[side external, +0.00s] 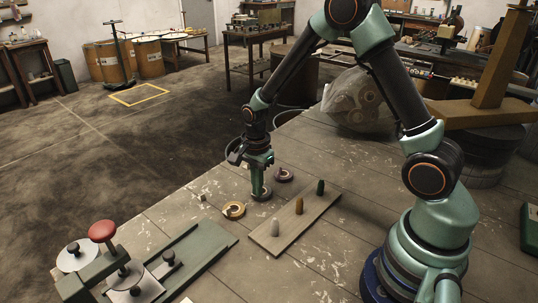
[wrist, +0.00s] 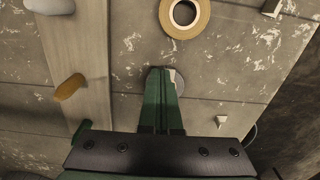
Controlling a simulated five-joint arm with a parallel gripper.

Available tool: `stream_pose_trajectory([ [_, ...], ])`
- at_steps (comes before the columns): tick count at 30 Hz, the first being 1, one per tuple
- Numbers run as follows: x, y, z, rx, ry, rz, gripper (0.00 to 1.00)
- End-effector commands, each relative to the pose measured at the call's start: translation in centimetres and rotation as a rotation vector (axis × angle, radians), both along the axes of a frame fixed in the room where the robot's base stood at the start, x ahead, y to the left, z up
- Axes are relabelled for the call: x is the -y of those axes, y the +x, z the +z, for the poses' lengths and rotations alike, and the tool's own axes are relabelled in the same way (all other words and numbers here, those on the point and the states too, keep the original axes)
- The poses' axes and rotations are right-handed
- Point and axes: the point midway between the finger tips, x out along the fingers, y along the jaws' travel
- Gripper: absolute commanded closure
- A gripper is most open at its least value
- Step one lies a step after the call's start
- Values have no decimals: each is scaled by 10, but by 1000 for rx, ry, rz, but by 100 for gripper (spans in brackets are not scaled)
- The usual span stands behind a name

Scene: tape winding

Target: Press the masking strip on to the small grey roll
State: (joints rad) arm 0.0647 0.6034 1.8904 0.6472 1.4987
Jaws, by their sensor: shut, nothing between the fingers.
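My gripper (side external: 261,188) points straight down over the small grey roll (side external: 254,197) on the bench. In the wrist view, the gripper (wrist: 165,72) has its two green fingers together and empty. The grey roll (wrist: 180,84) shows as a flat disc behind the fingertips, which hide much of it. A small pale patch beside the fingertips may be the masking strip (wrist: 172,74); I cannot tell whether it lies flat. The fingertips look at or very near the roll; contact is unclear.
A tan tape roll (side external: 234,210) lies close to the gripper, and a darker roll (side external: 284,175) lies behind it. A board (side external: 268,238) with three pegs stands to the right. A green device with a red knob (side external: 102,231) is at the front left.

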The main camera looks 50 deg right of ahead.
Motion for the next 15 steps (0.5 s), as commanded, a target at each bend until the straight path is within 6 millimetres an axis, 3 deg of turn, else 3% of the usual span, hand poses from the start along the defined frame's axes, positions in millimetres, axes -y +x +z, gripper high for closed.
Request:
stream_pose_trajectory([
  [10,0,0,-2,-1,0,0,100],
  [11,0,0,-2,-1,0,0,97],
  [13,0,0,-1,-1,0,0,70],
  [15,0,0,-1,-1,0,0,65],
])
